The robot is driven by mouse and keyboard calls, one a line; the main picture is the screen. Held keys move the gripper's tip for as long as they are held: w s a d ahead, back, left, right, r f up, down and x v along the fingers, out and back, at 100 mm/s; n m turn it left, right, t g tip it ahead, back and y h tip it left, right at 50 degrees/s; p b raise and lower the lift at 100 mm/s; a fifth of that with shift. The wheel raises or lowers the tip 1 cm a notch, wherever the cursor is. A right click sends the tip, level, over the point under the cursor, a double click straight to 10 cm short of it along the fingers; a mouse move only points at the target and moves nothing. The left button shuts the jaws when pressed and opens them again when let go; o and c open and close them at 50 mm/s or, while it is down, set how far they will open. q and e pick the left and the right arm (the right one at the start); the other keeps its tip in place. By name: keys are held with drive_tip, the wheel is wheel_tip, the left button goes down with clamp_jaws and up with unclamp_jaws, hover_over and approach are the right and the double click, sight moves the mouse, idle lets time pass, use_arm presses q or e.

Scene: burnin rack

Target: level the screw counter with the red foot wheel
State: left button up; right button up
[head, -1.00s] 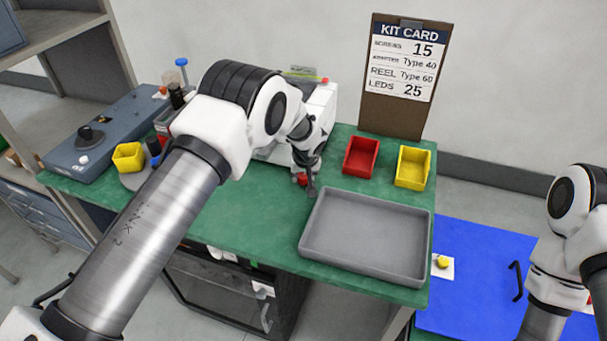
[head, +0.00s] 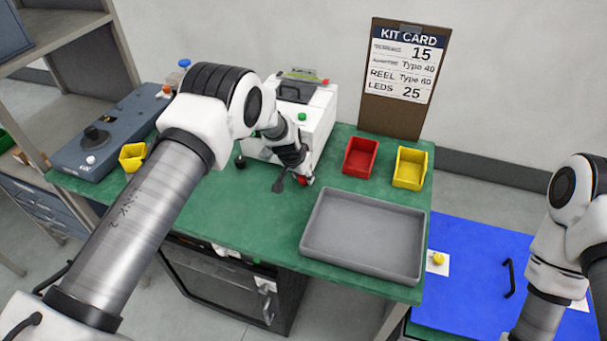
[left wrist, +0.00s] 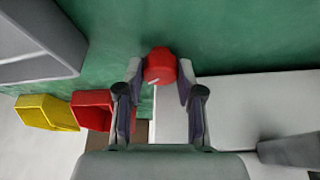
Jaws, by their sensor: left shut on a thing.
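The screw counter (head: 316,118) is a white box-shaped machine on the green bench, partly hidden behind my left arm in the head view. The red foot wheel (head: 302,180) is at its lower front corner. It shows clearly in the left wrist view as a red knob (left wrist: 160,67) with a pale mark on its face. My left gripper (head: 291,180) is at the wheel, and in the left wrist view its two fingers (left wrist: 160,82) are shut on the wheel from both sides. My right arm shows at the right edge of the head view, but its gripper is out of view.
A grey tray (head: 312,252) lies in front, with a red bin (head: 347,172) and a yellow bin (head: 423,182) behind it. The kit card board (head: 385,118) stands at the back. A blue-grey device (head: 68,158) and another yellow bin (head: 132,157) are at the left.

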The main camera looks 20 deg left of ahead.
use_arm(q)
drive_tip(key=m+b, duration=0.2)
drive_tip(key=b, duration=0.2)
drive_tip(key=m+h+b, duration=0.1)
drive_tip(key=m+b, duration=0.1)
drive_tip(key=b, duration=0.1)
drive_tip(key=m+g+h+b, duration=0.1)
drive_tip(key=m+b, duration=0.2)
drive_tip(key=b, duration=0.1)
drive_tip(key=shift+w+a+f+b, duration=0.15)
drive_tip(key=shift+f+b, duration=0.1)
drive_tip(key=shift+b, duration=0.05)
drive_tip(key=shift+r+m+g+h+b, duration=0.15)
drive_tip(key=shift+m+g+b, duration=0.15)
drive_tip(key=shift+m+b, duration=0.3)
drive_tip(key=shift+r+m+g+h+b, duration=0.15)
drive_tip(key=shift+m+g+b, duration=0.15)
drive_tip(key=shift+m+b, duration=0.3)
drive_tip(key=o, duration=1.2)
drive_tip(key=shift+c, duration=0.2)
drive_tip(key=shift+r, duration=0.1)
drive_tip(key=v, duration=0.7)
drive_tip(key=shift+a+r, duration=0.25)
drive_tip(key=shift+r, duration=0.1)
